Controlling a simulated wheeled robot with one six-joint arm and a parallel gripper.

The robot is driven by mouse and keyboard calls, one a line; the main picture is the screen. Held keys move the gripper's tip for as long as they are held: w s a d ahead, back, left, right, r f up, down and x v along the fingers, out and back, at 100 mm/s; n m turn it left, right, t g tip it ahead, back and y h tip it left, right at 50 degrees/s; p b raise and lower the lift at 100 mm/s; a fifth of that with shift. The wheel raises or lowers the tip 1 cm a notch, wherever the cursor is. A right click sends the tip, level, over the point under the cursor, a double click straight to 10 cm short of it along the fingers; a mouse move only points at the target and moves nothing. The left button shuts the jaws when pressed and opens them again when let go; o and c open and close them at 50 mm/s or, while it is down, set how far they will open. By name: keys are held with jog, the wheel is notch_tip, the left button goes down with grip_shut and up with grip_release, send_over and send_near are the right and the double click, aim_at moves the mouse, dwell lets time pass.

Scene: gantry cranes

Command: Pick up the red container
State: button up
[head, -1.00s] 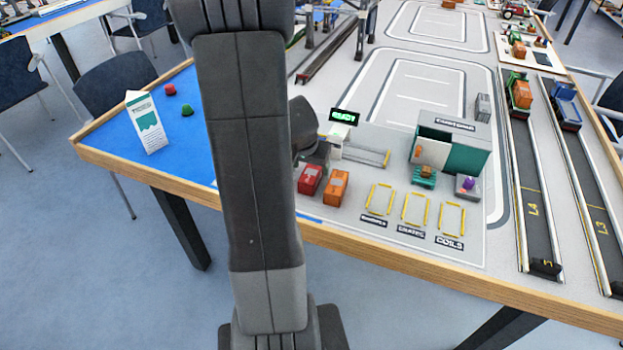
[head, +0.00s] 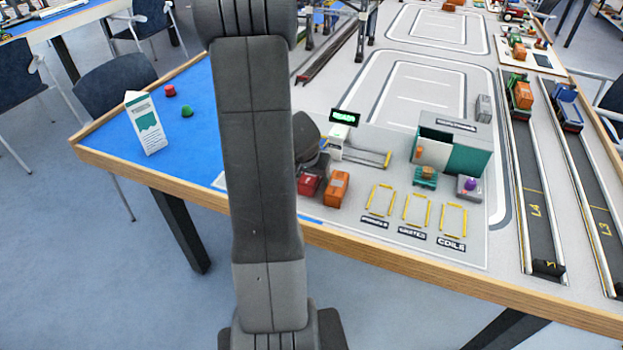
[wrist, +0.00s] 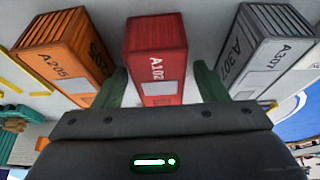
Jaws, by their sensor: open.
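The red container (wrist: 157,60) marked A102 stands upright in the middle of the wrist view, between an orange container (wrist: 62,55) marked A205 and a grey container (wrist: 265,52) marked A307. My gripper (wrist: 158,85) is open, with one green finger on each side of the red container's near end. I cannot tell whether the fingers touch it. In the head view the red container (head: 308,185) is on the table, left of the orange container (head: 336,189). My arm covers part of the space to its left, and the grey container is hidden there.
The gaps from the red container to its neighbours are narrow. Yellow outlined bays (head: 416,210) lie empty to the right. A small sign stand (head: 342,128) is behind, and a green shed (head: 453,148) stands farther right. The table's wooden edge (head: 400,263) runs in front.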

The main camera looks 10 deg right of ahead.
jog(key=shift+f+b, duration=0.25)
jog(key=shift+b, duration=0.15)
jog(key=shift+c, duration=0.5)
jog(key=c, duration=1)
